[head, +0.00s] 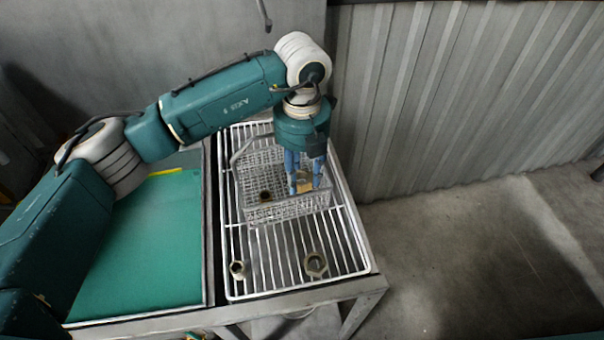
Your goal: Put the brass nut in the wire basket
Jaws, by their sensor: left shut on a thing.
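The grey wire basket (288,211) stands on the white wire rack, with its handle on the left. My left gripper (304,187) points down over the right part of the basket. It is shut on the brass nut (306,186), a small yellowish piece between the blue fingers. The fingers hide part of the nut. I cannot tell whether it touches the basket floor. My right gripper is not in view.
A dark nut (265,196) lies in the basket's left part. A small fitting (237,269) and a larger hex nut (315,264) lie on the white rack (276,295) in front. A green mat (150,255) is to the left. A corrugated wall stands behind right.

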